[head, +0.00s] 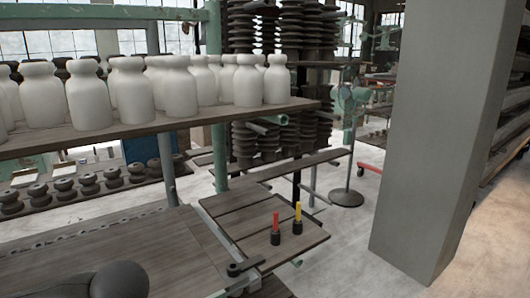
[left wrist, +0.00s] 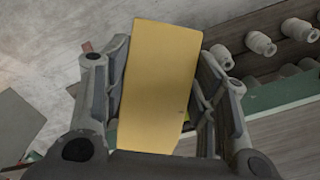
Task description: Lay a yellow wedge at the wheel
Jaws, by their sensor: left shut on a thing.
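A yellow wedge (left wrist: 158,85) shows in the left wrist view as a flat, long yellow face. My left gripper (left wrist: 163,62) is shut on it, one finger on each side. A bit of brighter yellow-green shows behind the wedge's right edge; I cannot tell what it is. In the head view neither the wedge nor the left gripper's fingers show; only a dark rounded part, probably of my arm, is at the bottom left. I cannot make out a wheel in either view. My right gripper is not in view.
A shelf (head: 150,137) carries several white bottle-shaped pieces. A wooden slatted table (head: 245,218) holds small upright red (head: 275,224) and yellow (head: 298,211) items in dark bases. A grey pillar (head: 430,140) stands at right, a fan (head: 347,150) behind.

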